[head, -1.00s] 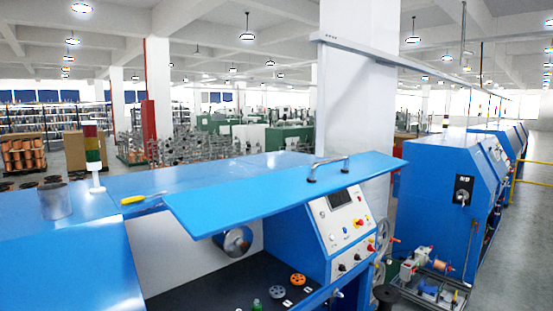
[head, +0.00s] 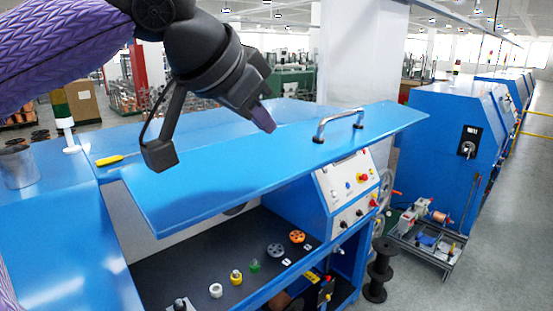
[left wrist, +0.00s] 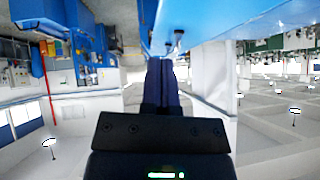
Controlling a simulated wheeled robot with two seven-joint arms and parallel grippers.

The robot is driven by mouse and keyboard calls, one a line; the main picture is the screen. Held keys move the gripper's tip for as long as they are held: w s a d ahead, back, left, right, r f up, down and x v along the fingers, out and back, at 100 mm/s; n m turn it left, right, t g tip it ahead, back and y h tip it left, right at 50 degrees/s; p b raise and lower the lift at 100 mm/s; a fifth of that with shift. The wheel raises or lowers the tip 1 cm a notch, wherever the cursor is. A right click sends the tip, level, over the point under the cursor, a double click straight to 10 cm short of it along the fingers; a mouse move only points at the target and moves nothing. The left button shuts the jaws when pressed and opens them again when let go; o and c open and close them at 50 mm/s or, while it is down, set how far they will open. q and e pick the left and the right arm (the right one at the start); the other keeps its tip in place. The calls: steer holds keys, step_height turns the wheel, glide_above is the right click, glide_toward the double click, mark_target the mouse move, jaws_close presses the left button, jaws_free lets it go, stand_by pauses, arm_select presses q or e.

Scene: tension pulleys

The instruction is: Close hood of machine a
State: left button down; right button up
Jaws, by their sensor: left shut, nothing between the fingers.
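The hood (head: 290,165) of the machine is a long blue panel, raised and slightly tilted over the open work bay. Its silver bar handle (head: 338,123) stands on the top face, towards the right end. My left gripper (head: 266,122) is shut and empty, its fingertips just above the hood and to the left of the handle, apart from the handle. In the left wrist view the shut fingers (left wrist: 162,85) point towards the blue panel (left wrist: 225,20), with the handle (left wrist: 177,40) just beyond the tips. My right gripper is out of view.
The bay floor (head: 245,250) holds several small spools and pulleys. A control panel (head: 350,190) is right of the bay. A black spool stand (head: 378,270) stands at the right.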

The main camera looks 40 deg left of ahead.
mark_target(285, 176)
arm_select(q)
steer(key=w+f, duration=0.1)
steer(key=f, duration=0.1)
steer(key=w+f, duration=0.1)
steer(key=f, duration=0.1)
steer(key=w+a+f, duration=0.1)
steer(key=w+f, duration=0.1)
steer(key=shift+a+f+p, duration=0.1)
steer(key=shift+f+p, duration=0.25)
steer(key=shift+f, duration=0.4)
steer(key=shift+s+f, duration=0.25)
steer(key=shift+f, duration=0.05)
steer(key=shift+w+a, duration=0.15)
steer(key=shift+w, duration=0.1)
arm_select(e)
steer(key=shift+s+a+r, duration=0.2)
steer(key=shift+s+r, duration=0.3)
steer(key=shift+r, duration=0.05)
